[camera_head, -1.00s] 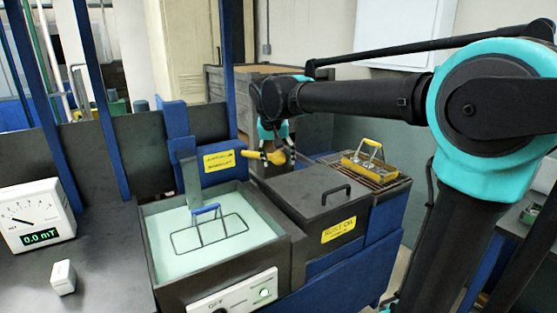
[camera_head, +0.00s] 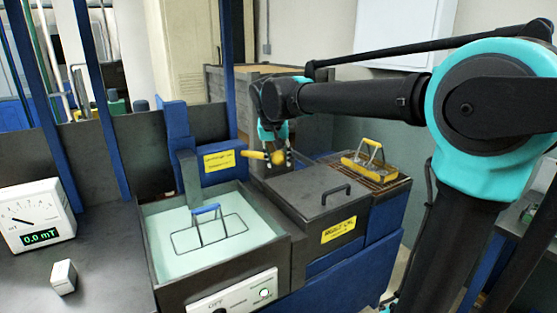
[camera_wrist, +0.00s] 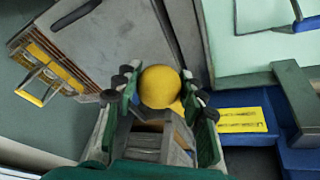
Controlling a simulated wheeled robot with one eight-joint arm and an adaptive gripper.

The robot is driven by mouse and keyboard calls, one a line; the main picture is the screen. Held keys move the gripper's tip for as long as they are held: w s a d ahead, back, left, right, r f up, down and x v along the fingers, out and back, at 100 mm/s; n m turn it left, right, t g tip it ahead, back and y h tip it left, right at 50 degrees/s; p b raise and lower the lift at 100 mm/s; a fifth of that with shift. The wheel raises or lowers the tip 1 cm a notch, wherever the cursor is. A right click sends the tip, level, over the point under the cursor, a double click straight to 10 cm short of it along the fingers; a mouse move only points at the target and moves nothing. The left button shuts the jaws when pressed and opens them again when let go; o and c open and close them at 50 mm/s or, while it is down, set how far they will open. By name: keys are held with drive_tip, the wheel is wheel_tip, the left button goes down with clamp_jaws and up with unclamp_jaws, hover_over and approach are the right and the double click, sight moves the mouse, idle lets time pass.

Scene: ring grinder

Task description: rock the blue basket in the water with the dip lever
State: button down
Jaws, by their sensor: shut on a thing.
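The blue basket (camera_head: 206,209) shows its blue handle and dark wire frame in the water tank (camera_head: 150,240), which holds pale green water. A grey upright plate (camera_head: 190,178) stands at the back of the tank beside the blue housing. The dip lever (camera_head: 256,155) is a yellow bar with a round knob, behind the tank beside the yellow label. My gripper (camera_head: 276,157) is shut on the lever's knob. In the wrist view the yellow knob (camera_wrist: 160,87) sits between the green fingers (camera_wrist: 160,95). The basket's lower part is hard to make out.
A dark lidded box (camera_head: 312,200) with a handle stands right of the tank. A yellow-handled holder (camera_head: 366,168) rests on a grate behind it. A meter (camera_head: 37,215) reading 0.0 mT and a small white block (camera_head: 63,277) stand on the left bench.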

drive_tip(key=w+a+r+g, duration=0.1)
drive_tip(key=w+r, duration=0.1)
drive_tip(key=r, duration=0.3)
drive_tip(key=w+a+r+g+h, duration=0.1)
drive_tip(key=w+a+r, duration=0.1)
drive_tip(key=r, duration=0.4)
drive_tip(key=shift+w, duration=0.45)
drive_tip(key=c, duration=0.9)
unclamp_jaws()
drive_tip(key=shift+w, duration=0.1)
drive_tip(key=v, duration=1.2)
drive_tip(key=shift+a, duration=0.25)
drive_tip(key=shift+f, duration=0.1)
